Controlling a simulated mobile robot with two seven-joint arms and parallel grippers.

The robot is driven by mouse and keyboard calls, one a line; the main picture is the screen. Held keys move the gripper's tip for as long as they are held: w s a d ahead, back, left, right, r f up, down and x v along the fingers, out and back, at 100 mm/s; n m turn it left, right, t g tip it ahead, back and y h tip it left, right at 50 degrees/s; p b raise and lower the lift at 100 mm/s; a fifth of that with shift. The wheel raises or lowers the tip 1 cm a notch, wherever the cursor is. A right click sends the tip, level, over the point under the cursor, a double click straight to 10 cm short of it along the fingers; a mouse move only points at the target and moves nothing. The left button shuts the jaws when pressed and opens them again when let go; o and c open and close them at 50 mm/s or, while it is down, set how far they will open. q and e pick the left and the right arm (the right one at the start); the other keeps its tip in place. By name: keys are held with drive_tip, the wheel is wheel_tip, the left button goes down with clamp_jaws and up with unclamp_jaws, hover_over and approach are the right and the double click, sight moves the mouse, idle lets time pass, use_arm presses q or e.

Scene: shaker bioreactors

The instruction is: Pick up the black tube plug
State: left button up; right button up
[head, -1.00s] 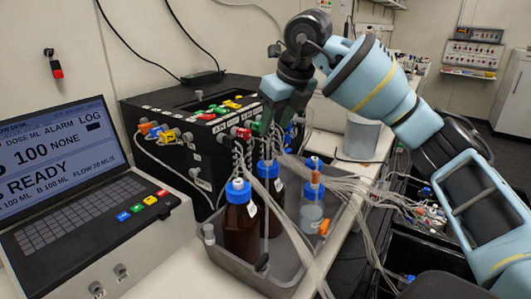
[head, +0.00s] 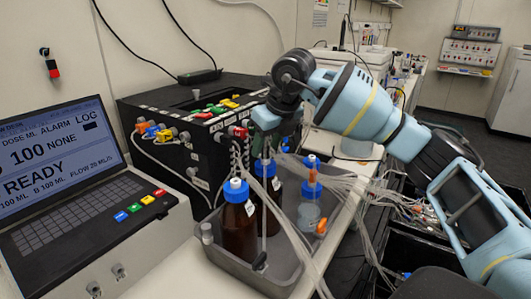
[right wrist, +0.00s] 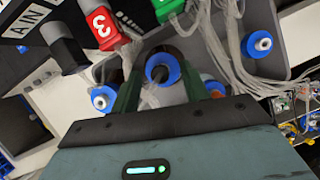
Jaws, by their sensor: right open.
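My right gripper (head: 265,145) is open, above the bottles beside the front of the black pump box. In the right wrist view its two green fingers (right wrist: 160,76) are spread, with a blue bottle cap visible between and beyond them. A dark plug (right wrist: 65,50) sits left of the fingers, beside a red plug marked 3, apart from the gripper. I cannot tell which is the task's black tube plug. My left gripper is not in view.
A grey tray (head: 225,262) holds brown bottles with blue caps (head: 236,190) and a clear bottle. Loose clear tubes (head: 345,190) hang across its right side. The black pump box (head: 150,110) stands behind, with coloured plugs. A laptop (head: 60,170) is at left.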

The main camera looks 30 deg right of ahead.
sight(267, 148)
clamp_jaws()
drive_tip(key=shift+r, duration=0.1)
drive_tip(key=shift+r, duration=1.4)
drive_tip(key=shift+s+a+r, duration=0.1)
drive_tip(key=shift+s+r, duration=0.05)
drive_tip(key=shift+r, duration=0.15)
drive_tip(key=s+a, duration=0.3)
drive_tip(key=s, duration=0.4)
drive_tip(key=s+a+r, duration=0.1)
drive_tip(key=s+a, duration=0.2)
drive_tip(key=s, duration=0.4)
drive_tip(key=shift+s+a+r+b, duration=0.15)
drive_tip(key=shift+r+b, duration=0.05)
drive_tip(key=shift+b, duration=0.15)
